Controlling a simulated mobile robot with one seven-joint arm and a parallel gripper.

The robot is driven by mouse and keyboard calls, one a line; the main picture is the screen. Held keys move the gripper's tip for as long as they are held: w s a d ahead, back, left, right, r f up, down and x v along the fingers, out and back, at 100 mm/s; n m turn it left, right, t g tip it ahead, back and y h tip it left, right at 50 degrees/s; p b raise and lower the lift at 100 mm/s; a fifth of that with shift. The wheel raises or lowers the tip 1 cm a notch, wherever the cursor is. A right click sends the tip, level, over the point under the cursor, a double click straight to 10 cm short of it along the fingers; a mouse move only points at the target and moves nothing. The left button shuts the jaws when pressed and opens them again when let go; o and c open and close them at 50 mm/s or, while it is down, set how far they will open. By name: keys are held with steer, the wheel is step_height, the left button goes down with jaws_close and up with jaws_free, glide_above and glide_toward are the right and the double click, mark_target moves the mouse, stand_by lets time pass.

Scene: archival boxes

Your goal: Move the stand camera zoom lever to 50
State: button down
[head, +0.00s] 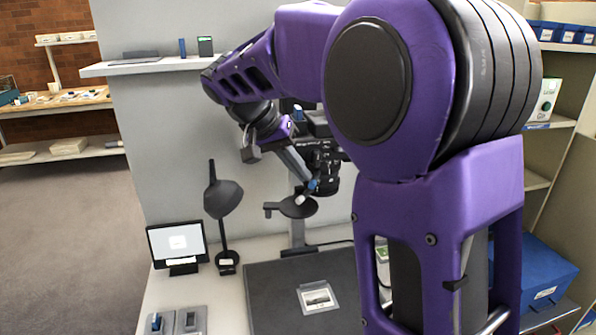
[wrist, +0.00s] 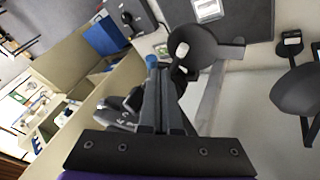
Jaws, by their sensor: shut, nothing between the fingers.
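The stand camera (head: 327,170) is a black body with a ringed lens, mounted on a grey column above the dark baseboard (head: 315,268). My gripper (head: 309,182) is beside the lens on its left, fingers pointing down and to the right. In the wrist view my gripper (wrist: 156,75) is shut and empty, with a blue tip at its end. I cannot tell whether it touches the lens. The camera (wrist: 118,108) is partly hidden behind the fingers. The zoom lever and its scale cannot be made out. A dark round plate (head: 297,207) with a side tab sits below the lens.
A desk lamp (head: 222,200) and a small screen (head: 177,243) stand to the left. A print (head: 317,297) lies on the baseboard. A blue box (head: 545,275) is at the right. A wall shelf (head: 150,66) is at upper left.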

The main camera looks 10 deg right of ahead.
mark_target(315, 182)
steer(key=shift+s+d, duration=0.15)
steer(key=shift+s+d+n+t+b, duration=0.5)
steer(key=shift+d+n+t+b, duration=0.25)
steer(key=shift+n, duration=0.25)
steer(key=shift+s+d, duration=0.3)
steer(key=shift+d, duration=0.25)
steer(key=shift+s+d, duration=0.25)
steer(key=shift+d, duration=0.3)
steer(key=shift+w+a, duration=0.1)
steer(key=shift+w, duration=0.05)
steer(key=shift+w+a, duration=0.4)
steer(key=shift+w, duration=0.05)
steer(key=shift+a, duration=0.1)
